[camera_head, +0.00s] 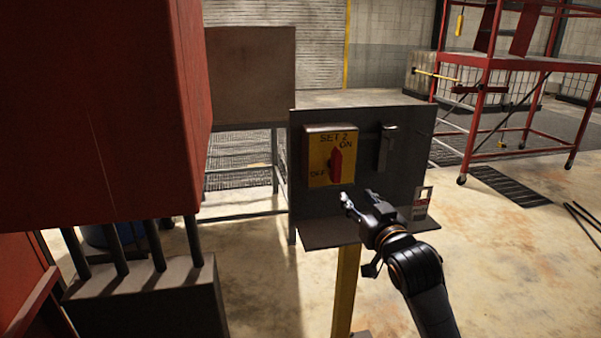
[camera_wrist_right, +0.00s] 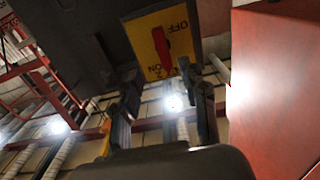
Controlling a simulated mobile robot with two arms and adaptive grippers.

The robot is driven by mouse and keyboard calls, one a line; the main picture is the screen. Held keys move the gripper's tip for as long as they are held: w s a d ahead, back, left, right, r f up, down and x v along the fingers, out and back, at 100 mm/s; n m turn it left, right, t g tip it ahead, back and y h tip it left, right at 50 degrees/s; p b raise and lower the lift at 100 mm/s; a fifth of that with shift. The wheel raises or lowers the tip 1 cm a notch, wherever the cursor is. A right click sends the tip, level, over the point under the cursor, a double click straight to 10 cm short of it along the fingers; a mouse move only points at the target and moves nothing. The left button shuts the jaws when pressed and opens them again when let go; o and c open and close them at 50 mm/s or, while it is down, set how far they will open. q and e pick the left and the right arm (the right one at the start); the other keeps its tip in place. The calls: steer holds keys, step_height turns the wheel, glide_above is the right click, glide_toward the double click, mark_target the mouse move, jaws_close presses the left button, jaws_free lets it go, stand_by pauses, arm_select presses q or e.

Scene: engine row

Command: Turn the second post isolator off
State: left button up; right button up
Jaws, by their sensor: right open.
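The isolator (camera_head: 320,157) is a yellow plate with a red handle (camera_head: 336,165) on a grey panel, marked "SET 2", "ON" and "OFF". The handle stands near upright, its top toward "ON". My right gripper (camera_head: 357,198) is open and empty, below and a little right of the isolator, apart from it. In the right wrist view the isolator (camera_wrist_right: 143,43) and its red handle (camera_wrist_right: 161,47) show upside down beyond the open fingers (camera_wrist_right: 165,95). My left gripper is not in view.
The grey panel (camera_head: 405,165) stands on a yellow post (camera_head: 345,290), with a shelf lip, a hanging bracket (camera_head: 386,147) and a tag with a shackle (camera_head: 421,204). A large red cabinet (camera_head: 100,110) fills the left. Open floor lies to the right.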

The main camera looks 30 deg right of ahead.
steer(key=r, duration=0.2)
steer(key=p, duration=0.1)
glide_toward(338, 169)
steer(key=p+x, duration=0.1)
steer(key=x, duration=0.7)
steer(key=shift+d, duration=0.1)
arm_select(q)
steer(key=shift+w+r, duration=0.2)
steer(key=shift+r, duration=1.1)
arm_select(e)
steer(key=shift+x, duration=0.9)
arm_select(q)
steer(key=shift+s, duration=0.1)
arm_select(e)
jaws_close()
